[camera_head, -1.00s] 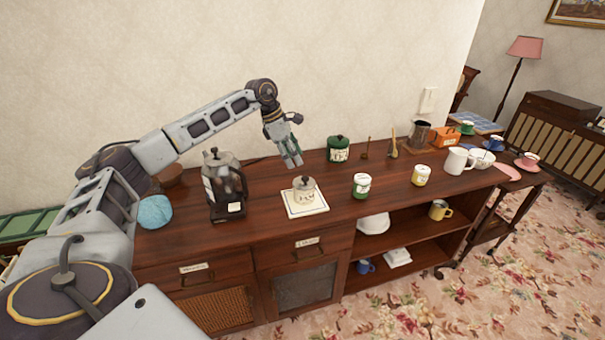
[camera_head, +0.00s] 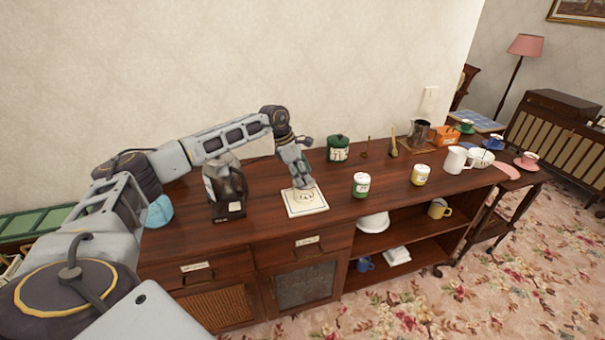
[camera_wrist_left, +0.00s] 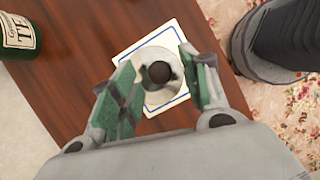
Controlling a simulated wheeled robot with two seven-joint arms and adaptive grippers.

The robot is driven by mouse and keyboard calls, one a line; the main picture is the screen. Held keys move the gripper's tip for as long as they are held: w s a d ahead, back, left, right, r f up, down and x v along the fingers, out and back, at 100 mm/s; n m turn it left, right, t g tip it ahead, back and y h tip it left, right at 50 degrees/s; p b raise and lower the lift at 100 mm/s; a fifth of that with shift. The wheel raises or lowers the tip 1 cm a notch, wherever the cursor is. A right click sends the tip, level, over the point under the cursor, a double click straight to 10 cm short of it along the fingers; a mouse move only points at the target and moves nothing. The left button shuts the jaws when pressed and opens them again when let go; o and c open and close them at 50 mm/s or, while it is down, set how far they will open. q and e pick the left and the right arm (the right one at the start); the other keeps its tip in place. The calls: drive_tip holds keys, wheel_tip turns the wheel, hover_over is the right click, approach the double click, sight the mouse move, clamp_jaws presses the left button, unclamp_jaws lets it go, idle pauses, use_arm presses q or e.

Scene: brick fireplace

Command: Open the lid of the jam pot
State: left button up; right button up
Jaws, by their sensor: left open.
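The jam pot (camera_head: 305,197) is a small cream pot standing on a white tile with a dark border line (camera_head: 292,207). Its lid is mostly hidden by my gripper in the head view. In the left wrist view the round grey lid (camera_wrist_left: 152,57) with its dark knob (camera_wrist_left: 159,72) sits on the pot. My left gripper (camera_head: 303,184) is directly above the pot, pointing down. In the left wrist view its green-padded fingers (camera_wrist_left: 164,90) are apart, one on each side of the knob. I cannot tell whether they touch the lid. My right gripper is not in view.
A green-labelled jar (camera_head: 361,184) is to the right and a dark green tea canister (camera_head: 338,149) is behind. The sideboard top (camera_head: 260,222) is clear in front of the coffee maker.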

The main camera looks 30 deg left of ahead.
use_arm(q)
drive_tip(key=shift+c, duration=0.4)
clamp_jaws()
drive_tip(key=shift+d, duration=0.1)
